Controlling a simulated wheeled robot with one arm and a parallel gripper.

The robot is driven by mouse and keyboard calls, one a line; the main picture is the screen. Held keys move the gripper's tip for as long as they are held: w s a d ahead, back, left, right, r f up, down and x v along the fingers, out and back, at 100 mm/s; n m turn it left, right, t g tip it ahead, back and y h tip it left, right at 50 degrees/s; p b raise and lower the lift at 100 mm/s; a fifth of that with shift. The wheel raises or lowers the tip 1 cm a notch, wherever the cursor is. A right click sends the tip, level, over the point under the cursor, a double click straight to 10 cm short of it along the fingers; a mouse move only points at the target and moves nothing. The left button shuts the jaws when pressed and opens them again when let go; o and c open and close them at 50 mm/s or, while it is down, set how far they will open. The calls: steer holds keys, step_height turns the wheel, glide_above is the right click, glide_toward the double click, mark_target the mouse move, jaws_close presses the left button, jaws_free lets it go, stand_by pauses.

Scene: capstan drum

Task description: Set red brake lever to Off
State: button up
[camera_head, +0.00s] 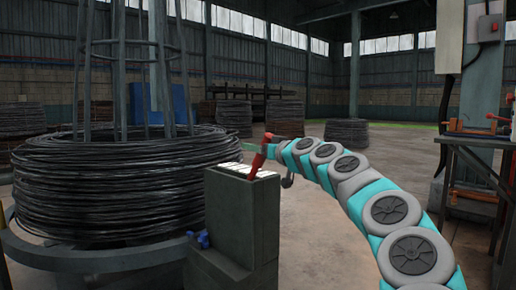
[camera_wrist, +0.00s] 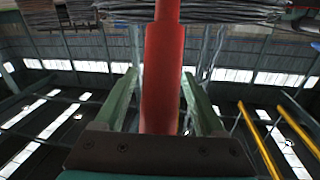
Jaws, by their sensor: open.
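The red brake lever (camera_head: 257,165) stands up from the top of a grey pedestal (camera_head: 240,220) in the head view, leaning slightly right. In the wrist view the lever (camera_wrist: 163,85) runs up the middle of the picture, between the two green fingers. My gripper (camera_wrist: 160,78) is open, with a gap visible on each side of the lever. In the head view my gripper (camera_head: 256,148) is small and at the lever's upper part, partly hidden by it. Any Off marking on the pedestal's pale top plate is too small to read.
A large drum of black wire (camera_head: 120,190) stands just left of the pedestal. A small blue part (camera_head: 199,240) sticks out at the pedestal's left side. A workbench (camera_head: 480,140) with red clamps is at the right. Open floor lies behind.

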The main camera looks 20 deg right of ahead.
steer(key=shift+c, duration=0.4)
jaws_close()
stand_by(1.0)
